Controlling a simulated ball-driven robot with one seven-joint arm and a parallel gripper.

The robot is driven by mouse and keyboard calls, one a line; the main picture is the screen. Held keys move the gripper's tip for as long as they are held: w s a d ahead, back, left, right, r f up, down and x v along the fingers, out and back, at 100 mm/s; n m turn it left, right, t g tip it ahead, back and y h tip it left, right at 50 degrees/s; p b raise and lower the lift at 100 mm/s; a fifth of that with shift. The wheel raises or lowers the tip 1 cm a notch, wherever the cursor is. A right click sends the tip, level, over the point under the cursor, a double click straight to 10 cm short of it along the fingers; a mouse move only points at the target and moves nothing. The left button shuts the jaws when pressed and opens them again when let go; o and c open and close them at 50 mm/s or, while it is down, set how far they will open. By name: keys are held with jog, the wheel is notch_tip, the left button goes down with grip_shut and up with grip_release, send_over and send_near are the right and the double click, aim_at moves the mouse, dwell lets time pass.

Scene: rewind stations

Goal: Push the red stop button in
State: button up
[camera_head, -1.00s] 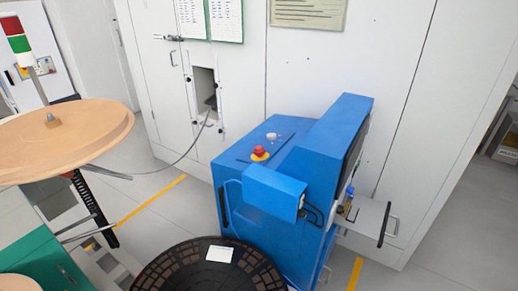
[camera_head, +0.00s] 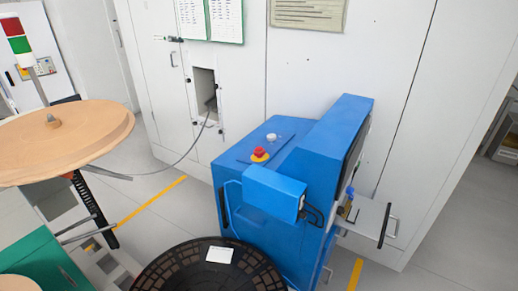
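The red stop button (camera_head: 259,151) is a small red mushroom head on a yellow base. It sits on the sloping top panel of the blue machine (camera_head: 238,213), left of the machine's tall raised part. A white knob (camera_head: 271,137) is just behind it on the same panel. Nothing touches or covers the red button. My gripper is not in view.
A black reel (camera_head: 180,270) with a white label is at the front, beside the blue machine. A large tan disc (camera_head: 60,140) is at the left. White cabinets (camera_head: 330,60) stand close behind. A cable (camera_head: 185,158) hangs from the cabinet opening.

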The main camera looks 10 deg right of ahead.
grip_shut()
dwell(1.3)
